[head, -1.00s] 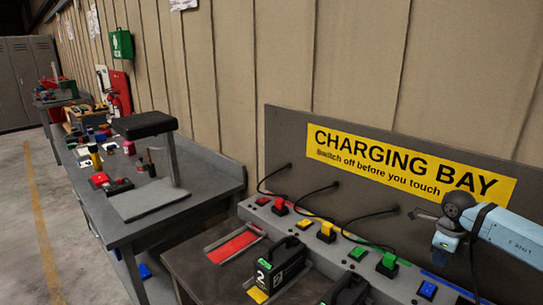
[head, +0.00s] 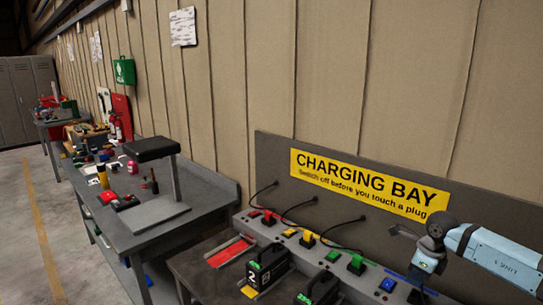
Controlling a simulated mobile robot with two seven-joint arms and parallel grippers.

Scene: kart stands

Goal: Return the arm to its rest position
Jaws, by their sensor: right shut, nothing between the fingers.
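My right arm (head: 497,258) comes in from the right edge, light blue with a dark grey wrist joint. My right gripper (head: 397,231) is small in the view, in front of the grey backboard just below the right end of the yellow sign. It is shut and holds nothing. It is above the charging shelf and looks apart from the plugs. My left gripper is not in view.
The charging bay's yellow sign (head: 367,183) is on the backboard. Red, yellow and green plugs (head: 356,264) with black cables line the shelf below. A black battery marked 2 (head: 268,266) stands in front. A grey workbench (head: 150,238) is left, with open floor beyond.

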